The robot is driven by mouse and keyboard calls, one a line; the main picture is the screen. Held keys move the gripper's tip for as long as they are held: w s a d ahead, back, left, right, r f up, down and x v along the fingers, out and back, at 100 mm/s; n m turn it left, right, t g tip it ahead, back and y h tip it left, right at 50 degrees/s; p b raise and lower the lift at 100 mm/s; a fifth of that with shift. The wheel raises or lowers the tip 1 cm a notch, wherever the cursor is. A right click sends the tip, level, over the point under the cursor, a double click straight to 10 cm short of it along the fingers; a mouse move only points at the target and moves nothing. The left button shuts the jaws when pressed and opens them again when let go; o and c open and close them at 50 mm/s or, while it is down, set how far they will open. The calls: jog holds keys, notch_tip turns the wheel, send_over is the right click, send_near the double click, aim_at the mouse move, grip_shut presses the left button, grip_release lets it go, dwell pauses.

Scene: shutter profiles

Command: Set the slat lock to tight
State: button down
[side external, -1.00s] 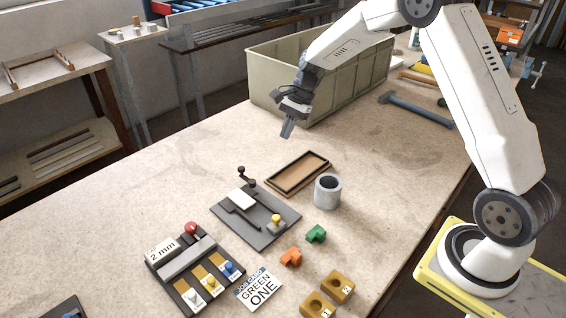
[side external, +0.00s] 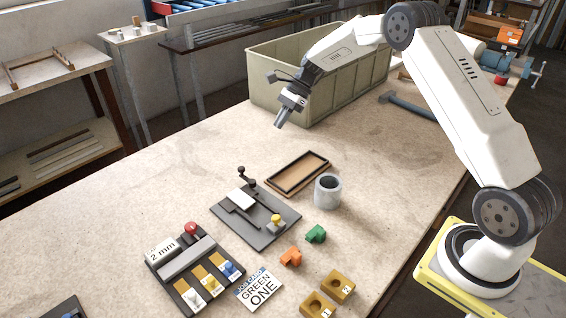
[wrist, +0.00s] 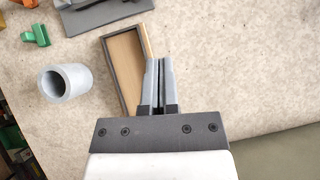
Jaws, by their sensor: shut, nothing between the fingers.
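A dark grey plate fixture (side external: 255,230) lies mid-table, with a white block (side external: 241,197), a black crank handle (side external: 243,177) and a yellow knob (side external: 276,219). Part of its plate shows at the top of the wrist view (wrist: 100,14). Nearer is a second fixture (side external: 193,265) with a "2 mm" label, a red knob (side external: 190,229) and white, yellow and blue pegs. I cannot tell which part is the slat lock. My gripper (side external: 279,124) is shut and empty above the table, away from both fixtures. In the wrist view its fingers (wrist: 159,62) are together.
A brown tray (side external: 298,174) and grey cup (side external: 327,191) stand beside the plate fixture. Green (side external: 316,234) and orange (side external: 290,256) pieces, yellow blocks (side external: 317,305) and a "GREEN ONE" card (side external: 258,290) lie nearer. A large bin (side external: 345,92) stands behind my gripper.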

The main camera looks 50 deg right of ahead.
jog(key=shift+a+f, duration=0.1)
jog(key=x, duration=1)
jog(key=shift+f, duration=0.1)
jog(key=shift+w+a+f, duration=0.1)
jog(key=shift+w+a, duration=0.05)
jog(key=shift+a, duration=0.9)
jog(key=shift+w+a+f, duration=0.1)
jog(key=shift+a+f, duration=0.05)
jog(key=shift+a, duration=0.65)
